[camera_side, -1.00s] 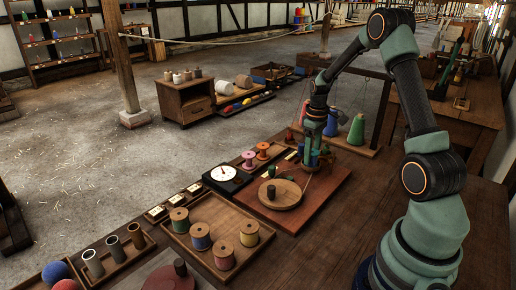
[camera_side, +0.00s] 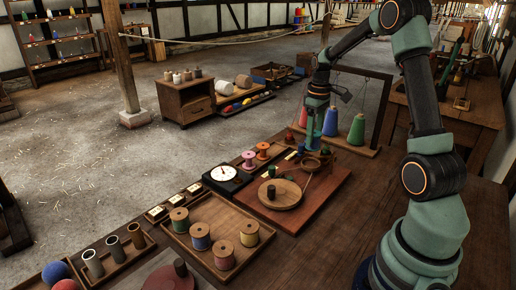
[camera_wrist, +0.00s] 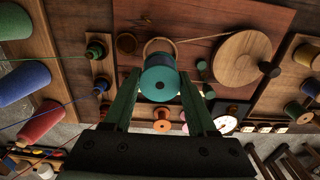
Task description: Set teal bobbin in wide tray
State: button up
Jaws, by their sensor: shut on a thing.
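The teal bobbin (camera_wrist: 159,84) is between my two fingers in the wrist view, its round end with a small centre hole facing the camera. My gripper (camera_side: 312,138) is shut on it, above the far end of the reddish board (camera_side: 335,182). In the side view the bobbin is hard to tell from my fingers. The wide tray (camera_side: 211,212) is the shallow wooden one at the lower middle. Several thread bobbins stand along its left and front, and its far part is bare. My gripper is well behind and right of it.
Tall blue (camera_side: 330,122) and green (camera_side: 357,129) cones stand close behind my gripper.

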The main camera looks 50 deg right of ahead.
jog(key=shift+r, duration=0.7)
